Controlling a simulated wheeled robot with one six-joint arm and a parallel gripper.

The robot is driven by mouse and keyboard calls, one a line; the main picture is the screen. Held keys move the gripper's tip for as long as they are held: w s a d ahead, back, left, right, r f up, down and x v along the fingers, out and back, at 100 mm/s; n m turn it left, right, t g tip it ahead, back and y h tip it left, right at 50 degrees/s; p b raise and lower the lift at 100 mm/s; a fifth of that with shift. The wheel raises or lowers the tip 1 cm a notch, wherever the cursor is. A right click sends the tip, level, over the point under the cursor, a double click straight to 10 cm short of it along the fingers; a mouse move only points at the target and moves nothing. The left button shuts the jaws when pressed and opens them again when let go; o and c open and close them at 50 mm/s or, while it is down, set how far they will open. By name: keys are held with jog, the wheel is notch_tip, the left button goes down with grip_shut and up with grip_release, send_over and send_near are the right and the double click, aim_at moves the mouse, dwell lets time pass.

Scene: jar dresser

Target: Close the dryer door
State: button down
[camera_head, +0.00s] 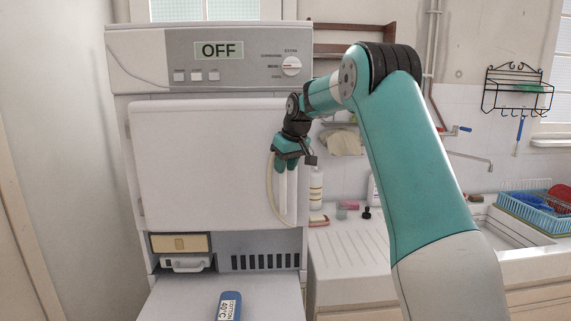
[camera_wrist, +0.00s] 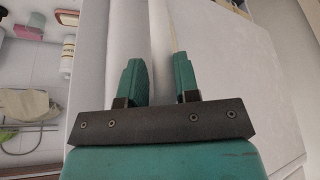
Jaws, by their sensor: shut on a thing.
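The dryer door (camera_head: 195,165) is a plain white panel on the front of the white dryer (camera_head: 140,45). It lies roughly across the front opening; whether it is fully flush is unclear. A pale handle (camera_head: 270,190) runs upright on the door's right side, and it shows as a light bar in the wrist view (camera_wrist: 162,45). My gripper (camera_head: 286,165) is at the upper part of this handle, with a green finger on each side of it in the wrist view (camera_wrist: 158,75). It is shut on the handle. My fingers hide part of the handle.
The control panel (camera_head: 221,58) reads OFF. A white surface with a blue labelled object (camera_head: 229,307) sticks out below. To the right are a ribbed sink counter (camera_head: 350,250), a bottle (camera_head: 316,188) and a blue dish rack (camera_head: 530,212).

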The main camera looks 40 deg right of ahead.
jog(key=shift+w+a+r, duration=0.1)
jog(key=shift+w+r, duration=0.15)
jog(key=shift+w, duration=0.1)
jog(key=c, duration=1)
grip_release()
jog(key=shift+w+f, duration=0.1)
jog(key=shift+w, duration=0.1)
jog(key=shift+o, duration=0.2)
jog(key=shift+s+f, duration=0.1)
jog(key=p+v, duration=0.1)
jog(key=v, duration=1.6)
jog(key=shift+s+r, duration=0.2)
jog(key=shift+a+f, duration=0.1)
